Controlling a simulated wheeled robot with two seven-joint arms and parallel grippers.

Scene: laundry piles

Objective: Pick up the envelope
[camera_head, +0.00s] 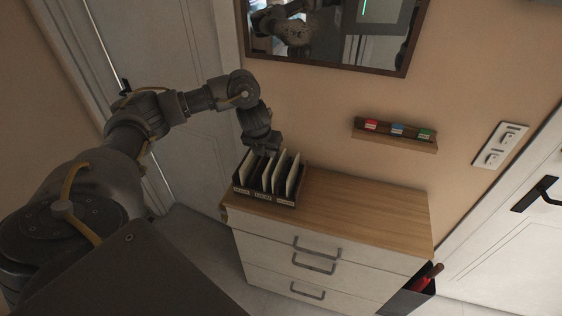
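Several pale, flat envelopes (292,176) stand upright and slightly tilted in a dark sorter (299,196) with compartments and small labels on its front. The sorter sits at the left end of the wooden dresser top. I cannot tell which envelope the task means. My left arm comes in from the left, and my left gripper (264,152) points down at the back of the sorter, right by the envelopes' top edges. Its fingers are small and dark, so I cannot tell whether they are open or touch an envelope. My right gripper is not in view.
The dresser top (365,210) is bare right of the sorter. A small wall shelf (396,139) holds red, blue and green items. A framed mirror (340,68) hangs above. A dark bin (408,299) with red-handled things stands right of the dresser. White doors flank the wall.

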